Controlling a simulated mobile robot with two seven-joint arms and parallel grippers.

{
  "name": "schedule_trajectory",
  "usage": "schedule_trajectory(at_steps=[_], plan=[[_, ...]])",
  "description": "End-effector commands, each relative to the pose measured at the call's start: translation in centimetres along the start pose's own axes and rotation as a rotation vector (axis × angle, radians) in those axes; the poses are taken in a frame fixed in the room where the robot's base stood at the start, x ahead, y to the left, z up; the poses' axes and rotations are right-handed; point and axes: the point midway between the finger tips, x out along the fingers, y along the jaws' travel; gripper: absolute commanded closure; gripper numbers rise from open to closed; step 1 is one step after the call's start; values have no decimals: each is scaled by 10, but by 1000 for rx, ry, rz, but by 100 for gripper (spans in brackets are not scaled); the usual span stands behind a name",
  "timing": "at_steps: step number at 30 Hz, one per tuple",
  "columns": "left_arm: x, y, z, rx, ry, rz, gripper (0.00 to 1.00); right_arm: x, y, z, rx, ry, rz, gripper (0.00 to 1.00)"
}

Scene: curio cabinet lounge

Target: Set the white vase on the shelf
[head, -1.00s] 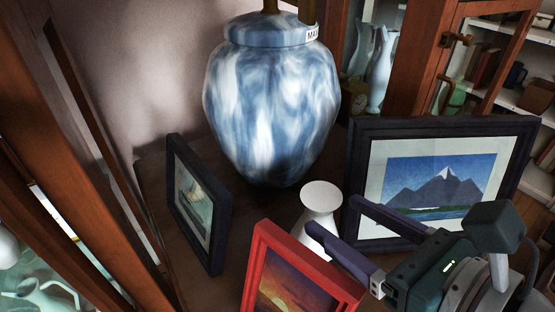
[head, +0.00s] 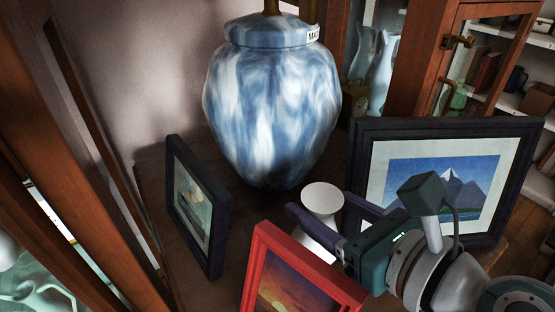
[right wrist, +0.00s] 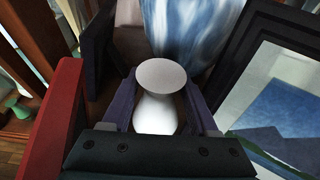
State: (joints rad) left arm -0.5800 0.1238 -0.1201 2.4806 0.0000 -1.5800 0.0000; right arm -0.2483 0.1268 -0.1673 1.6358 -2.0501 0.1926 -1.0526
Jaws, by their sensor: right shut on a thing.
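The white vase (head: 321,200) stands upright on the dark table, behind the red picture frame. In the right wrist view the vase (right wrist: 160,95) sits between the two purple fingers. My right gripper (head: 322,222) is shut on the vase, with one finger on each side of its body. The red frame hides the vase's lower part in the head view. A glass-doored wooden cabinet with shelves (head: 540,118) stands at the right back. My left gripper is not in view.
A large blue and white urn (head: 272,110) stands close behind the vase. A dark frame with a mountain picture (head: 365,160) is at its right, a small dark frame (head: 222,215) at its left, and the red frame (head: 262,255) in front. Little free room surrounds the vase.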

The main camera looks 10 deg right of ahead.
Motion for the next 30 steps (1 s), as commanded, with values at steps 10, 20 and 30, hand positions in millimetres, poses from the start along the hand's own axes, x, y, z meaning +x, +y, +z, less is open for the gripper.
schedule_trajectory(at_steps=[10,20,30], plan=[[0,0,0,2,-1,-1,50,0,0,0,0,0,0,100],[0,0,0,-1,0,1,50,0,0,1,0,-2,0,100],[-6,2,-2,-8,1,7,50,-2,0,8,1,-2,0,100]])
